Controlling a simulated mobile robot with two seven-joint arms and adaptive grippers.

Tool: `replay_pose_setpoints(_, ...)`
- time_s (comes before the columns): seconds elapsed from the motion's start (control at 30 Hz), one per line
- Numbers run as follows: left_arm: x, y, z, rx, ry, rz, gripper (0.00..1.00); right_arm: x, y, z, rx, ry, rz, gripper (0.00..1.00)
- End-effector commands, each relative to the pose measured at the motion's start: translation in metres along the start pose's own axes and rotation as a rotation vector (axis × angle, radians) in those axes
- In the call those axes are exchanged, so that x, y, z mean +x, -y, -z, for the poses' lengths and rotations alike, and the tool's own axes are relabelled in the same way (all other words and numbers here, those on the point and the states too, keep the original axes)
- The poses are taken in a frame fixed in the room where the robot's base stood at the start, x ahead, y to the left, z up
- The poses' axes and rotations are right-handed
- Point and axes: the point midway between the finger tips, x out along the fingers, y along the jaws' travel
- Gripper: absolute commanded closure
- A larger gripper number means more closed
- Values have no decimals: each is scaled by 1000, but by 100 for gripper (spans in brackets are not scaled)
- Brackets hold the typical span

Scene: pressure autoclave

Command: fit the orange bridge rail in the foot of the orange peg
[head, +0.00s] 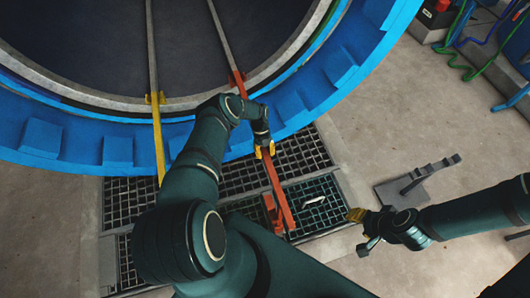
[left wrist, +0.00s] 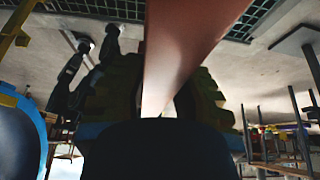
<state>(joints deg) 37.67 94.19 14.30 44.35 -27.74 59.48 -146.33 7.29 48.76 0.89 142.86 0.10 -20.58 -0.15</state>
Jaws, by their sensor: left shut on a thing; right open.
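The orange bridge rail (head: 278,190) is a long flat bar running from my left gripper down toward the front over the floor grating. My left gripper (head: 264,151) is shut on the rail near its far end. In the left wrist view the rail (left wrist: 185,50) runs between the finger pads, large and close. The orange peg (head: 237,78) sits on the autoclave rim, just beyond my left wrist; its foot is partly hidden by my arm. A second orange piece (head: 271,212) stands beside the rail's near part. My right gripper (head: 357,215) is open and empty, right of the rail.
The blue autoclave ring (head: 118,150) fills the top left. A yellow rail (head: 158,145) crosses its rim at left. A small white object (head: 314,200) lies on the grating (head: 315,190). A grey stand (head: 417,180) is at right. Concrete floor beyond is mostly free.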

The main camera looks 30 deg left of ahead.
Motion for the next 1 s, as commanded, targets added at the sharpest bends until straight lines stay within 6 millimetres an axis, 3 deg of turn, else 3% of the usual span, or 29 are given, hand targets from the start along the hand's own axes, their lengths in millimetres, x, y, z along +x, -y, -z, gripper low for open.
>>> replay_pose_setpoints(0.5,8,0,-5,-1,3,1,100,0,0,0,0,0,0,53)
replay_pose_setpoints(0.53,7,0,-5,-1,3,1,58,0,0,0,0,0,0,53)
replay_pose_setpoints(0.57,7,0,-5,-1,3,1,48,0,0,0,0,0,0,53)
replay_pose_setpoints(0.6,7,0,-5,-1,2,1,44,0,0,0,0,0,0,53)
replay_pose_setpoints(1.0,2,0,-5,-1,2,0,44,0,0,0,0,0,0,53)
